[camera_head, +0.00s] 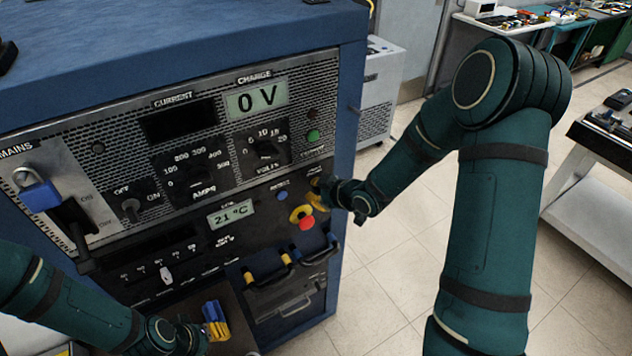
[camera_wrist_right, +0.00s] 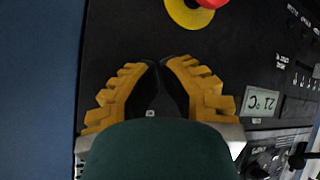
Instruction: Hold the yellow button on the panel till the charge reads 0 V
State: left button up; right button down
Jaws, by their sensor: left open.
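The charge display (camera_head: 257,99) on the panel (camera_head: 130,150) reads 0 V. My right gripper (camera_head: 318,193) is at the panel's right side, above the red stop button. In the right wrist view its two yellow fingers (camera_wrist_right: 158,66) come together at the tips, against or very near the black panel face. I cannot make out the yellow button; the fingers appear to cover that spot. Contact cannot be told for sure.
A red stop button on a yellow ring (camera_head: 302,217) sits close below my right gripper, and a blue button (camera_head: 281,196) is to its left. A 21 °C display (camera_head: 231,213), a blue padlock (camera_head: 37,190) and handles (camera_head: 272,270) are on the cabinet. Open floor lies right.

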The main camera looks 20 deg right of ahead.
pick_arm(q)
jog(key=shift+f+b, duration=0.3)
pick_arm(e)
jog(key=shift+s+d, duration=0.1)
jog(key=shift+s, duration=0.7)
pick_arm(q)
jog(key=shift+f, duration=0.25)
jog(key=shift+f+b, duration=0.3)
jog(key=shift+b, duration=0.25)
pick_arm(e)
jog(key=shift+s+d, duration=0.2)
jog(key=shift+s, duration=1.05)
jog(key=shift+s+d, duration=0.15)
jog(key=shift+s, duration=1.05)
